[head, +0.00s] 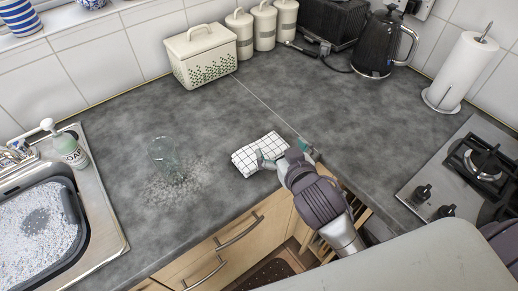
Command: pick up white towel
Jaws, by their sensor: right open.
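A white towel (257,153) with a dark grid pattern lies folded on the grey countertop (330,110), close to its front edge. My right gripper (284,152) is at the towel's right end. Its jaws are open, with one greenish fingertip over or against the towel and the other to the right of it. I cannot tell whether the fingertip touches the cloth. Part of the towel's right end is hidden by the gripper. My left gripper is not in view.
The sink (110,235) with a soapy basin and a soap bottle (70,150) is at the left. A gas hob (440,185) is at the right. A bread bin (201,57) and kettle (380,45) stand behind.

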